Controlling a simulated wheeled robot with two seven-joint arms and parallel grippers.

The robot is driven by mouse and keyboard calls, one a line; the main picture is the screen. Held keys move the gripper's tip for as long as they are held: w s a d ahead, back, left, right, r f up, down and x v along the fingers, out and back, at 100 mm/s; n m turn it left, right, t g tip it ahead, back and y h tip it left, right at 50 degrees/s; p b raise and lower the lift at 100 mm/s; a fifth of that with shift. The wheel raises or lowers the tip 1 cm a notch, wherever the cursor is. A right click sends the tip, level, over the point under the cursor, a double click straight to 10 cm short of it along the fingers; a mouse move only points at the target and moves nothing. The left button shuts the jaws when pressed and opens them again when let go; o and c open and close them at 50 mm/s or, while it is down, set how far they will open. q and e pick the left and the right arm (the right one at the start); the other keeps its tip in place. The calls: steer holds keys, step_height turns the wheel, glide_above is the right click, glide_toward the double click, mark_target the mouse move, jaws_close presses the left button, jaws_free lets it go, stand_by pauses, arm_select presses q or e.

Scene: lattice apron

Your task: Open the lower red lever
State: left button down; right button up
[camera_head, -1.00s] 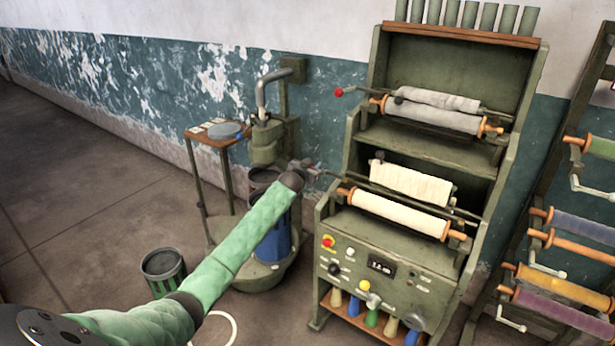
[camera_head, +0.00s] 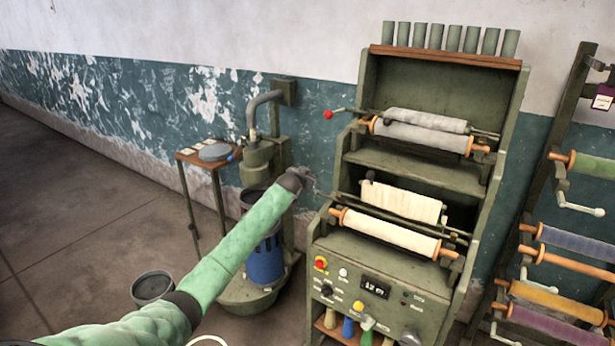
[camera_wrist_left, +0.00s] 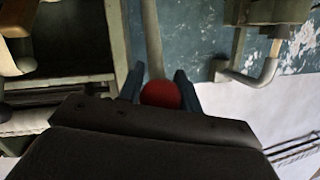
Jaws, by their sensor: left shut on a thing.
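The lower red lever's round red knob (camera_wrist_left: 160,94) sits between the two dark fingertips of my left gripper (camera_wrist_left: 160,85) in the left wrist view, with its pale rod running up the picture. My left gripper (camera_head: 305,178) is shut on this knob. In the head view it is at the left side of the green roller machine (camera_head: 420,275), level with the lower rollers (camera_head: 402,202), and it hides the knob. The upper red lever (camera_head: 328,114) sticks out to the left above, free of the gripper. My right gripper is not in view.
A green pump stand with a blue cylinder (camera_head: 265,262) stands close behind and left of my left arm. A small table (camera_head: 190,157) and a bin (camera_head: 152,287) are further left. A rack of coloured rollers (camera_head: 570,235) stands at the right.

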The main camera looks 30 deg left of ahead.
arm_select(q)
steer(key=shift+d+f, duration=0.1)
steer(key=shift+f, duration=0.15)
steer(key=c, duration=1.2)
jaws_free()
steer(key=shift+f, duration=0.1)
steer(key=shift+c, duration=0.2)
steer(key=shift+o, duration=1.2)
steer(key=shift+w+d, duration=0.1)
steer(key=shift+s, duration=0.5)
steer(key=shift+s+b, duration=0.45)
steer(key=shift+b, duration=0.05)
steer(key=shift+r+b+v, duration=0.2)
steer(key=shift+b+v, duration=0.85)
steer(key=shift+v, duration=1.9)
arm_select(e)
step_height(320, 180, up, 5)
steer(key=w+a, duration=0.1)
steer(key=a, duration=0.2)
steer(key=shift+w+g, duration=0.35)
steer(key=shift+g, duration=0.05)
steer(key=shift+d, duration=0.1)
